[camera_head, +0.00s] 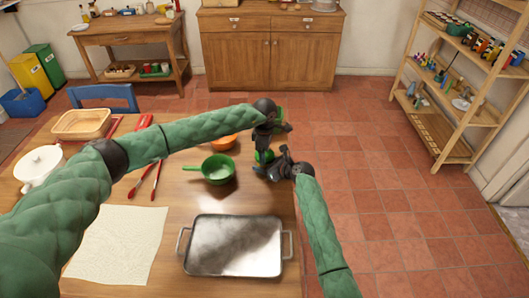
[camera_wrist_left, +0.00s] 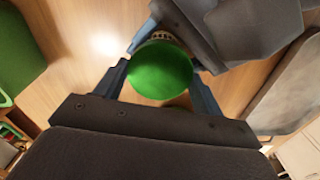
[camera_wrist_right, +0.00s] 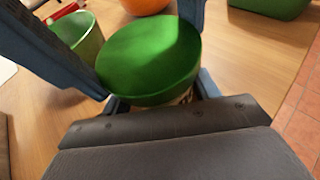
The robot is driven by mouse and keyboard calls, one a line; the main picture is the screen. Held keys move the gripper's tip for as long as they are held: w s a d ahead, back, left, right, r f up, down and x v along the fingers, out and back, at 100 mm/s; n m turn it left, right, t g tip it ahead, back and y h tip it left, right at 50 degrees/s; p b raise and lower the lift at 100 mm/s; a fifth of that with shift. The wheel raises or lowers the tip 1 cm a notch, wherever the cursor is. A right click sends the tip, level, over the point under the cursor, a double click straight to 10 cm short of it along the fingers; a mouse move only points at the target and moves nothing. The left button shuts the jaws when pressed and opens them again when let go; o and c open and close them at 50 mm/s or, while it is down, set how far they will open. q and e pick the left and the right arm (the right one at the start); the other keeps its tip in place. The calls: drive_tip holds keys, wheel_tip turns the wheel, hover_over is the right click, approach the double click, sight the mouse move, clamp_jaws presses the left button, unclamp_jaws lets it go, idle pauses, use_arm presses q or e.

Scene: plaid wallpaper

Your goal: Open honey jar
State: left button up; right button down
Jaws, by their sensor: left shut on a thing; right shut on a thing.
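The honey jar has a round green lid (camera_head: 264,156), seen between my grippers near the table's right edge. In the left wrist view the lid (camera_wrist_left: 160,72) sits between the blue fingers of my left gripper (camera_head: 263,140), which is shut on it. In the right wrist view the lid (camera_wrist_right: 150,55) is seen from above. A small strip of the jar body (camera_wrist_right: 186,97) shows under it, between the fingers of my right gripper (camera_head: 279,167), which is shut on the jar. Most of the jar body is hidden. The lid appears to be on the jar.
A green saucepan (camera_head: 218,170) and an orange bowl (camera_head: 224,142) stand left of the grippers. A metal tray (camera_head: 233,246) lies in front. Red tongs (camera_head: 147,180), a white pot (camera_head: 38,166) and a pale cloth (camera_head: 118,243) are farther left. The floor is right of the table.

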use_arm(q)
drive_tip(key=o, duration=1.1)
drive_tip(key=shift+r, duration=2.2)
drive_tip(key=shift+c, duration=0.3)
drive_tip(key=r+m, duration=0.1)
drive_tip(key=m, duration=0.1)
drive_tip(key=r+m, duration=0.2)
drive_tip(key=shift+w+a+r, duration=0.2)
drive_tip(key=shift+r, duration=0.1)
drive_tip(key=shift+s+d+f+m, duration=0.1)
drive_tip(key=shift+m, duration=0.6)
drive_tip(key=shift+s+d+m, duration=0.1)
drive_tip(key=shift+m, duration=0.6)
drive_tip(key=shift+f, duration=3.95)
